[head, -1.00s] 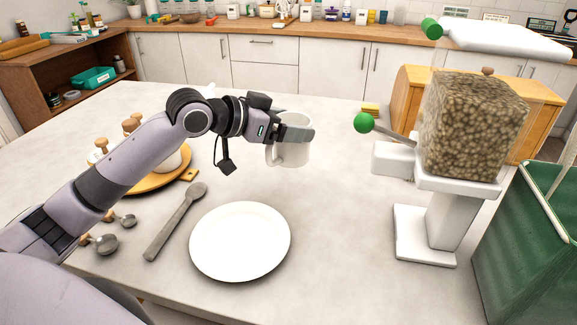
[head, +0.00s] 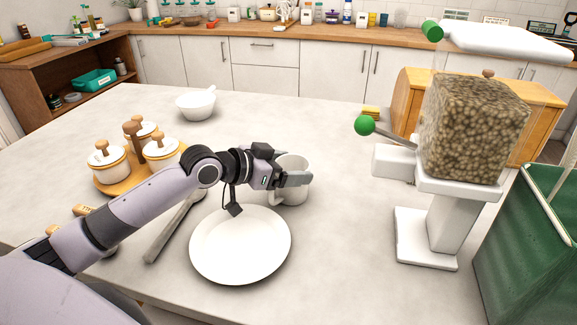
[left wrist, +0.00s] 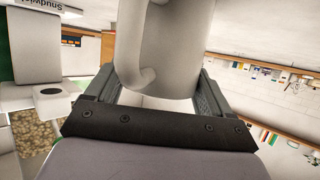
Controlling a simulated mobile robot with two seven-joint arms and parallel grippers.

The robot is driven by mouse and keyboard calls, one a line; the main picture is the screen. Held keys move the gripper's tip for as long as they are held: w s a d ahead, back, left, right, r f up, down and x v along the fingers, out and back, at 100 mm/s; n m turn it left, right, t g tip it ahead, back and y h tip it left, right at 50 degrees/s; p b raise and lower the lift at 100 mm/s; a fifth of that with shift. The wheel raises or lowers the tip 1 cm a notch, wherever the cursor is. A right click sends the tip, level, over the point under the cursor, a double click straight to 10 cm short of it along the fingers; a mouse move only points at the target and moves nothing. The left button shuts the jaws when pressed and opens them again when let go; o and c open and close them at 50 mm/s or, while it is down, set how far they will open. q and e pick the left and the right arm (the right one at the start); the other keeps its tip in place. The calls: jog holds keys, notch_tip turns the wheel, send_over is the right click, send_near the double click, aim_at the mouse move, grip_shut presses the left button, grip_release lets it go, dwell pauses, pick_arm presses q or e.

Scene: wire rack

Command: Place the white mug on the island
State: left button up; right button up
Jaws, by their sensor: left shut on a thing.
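The white mug (head: 293,189) is in my left gripper (head: 298,180), behind the white plate in the head view. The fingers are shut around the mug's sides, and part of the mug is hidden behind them. In the left wrist view the mug (left wrist: 170,50) stands between the two fingers (left wrist: 155,95), with its handle showing. The island (head: 335,250) is the pale worktop below. The mug looks very low over it or touching it; I cannot tell which. My right gripper is not in view.
A white plate (head: 240,245) lies just in front of the mug. A dispenser (head: 425,240) with a green-knobbed lever stands at right, beside a green bin (head: 530,250). Lidded jars (head: 108,165) and a white bowl (head: 196,105) are at left. The worktop between mug and dispenser is clear.

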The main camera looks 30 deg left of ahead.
pick_arm(q)
jog(key=o, duration=1.1)
jog(key=b+v, duration=0.1)
jog(key=v, duration=0.8)
jog(key=shift+s, duration=0.15)
jog(key=shift+v, duration=1.35)
jog(key=shift+r, duration=0.1)
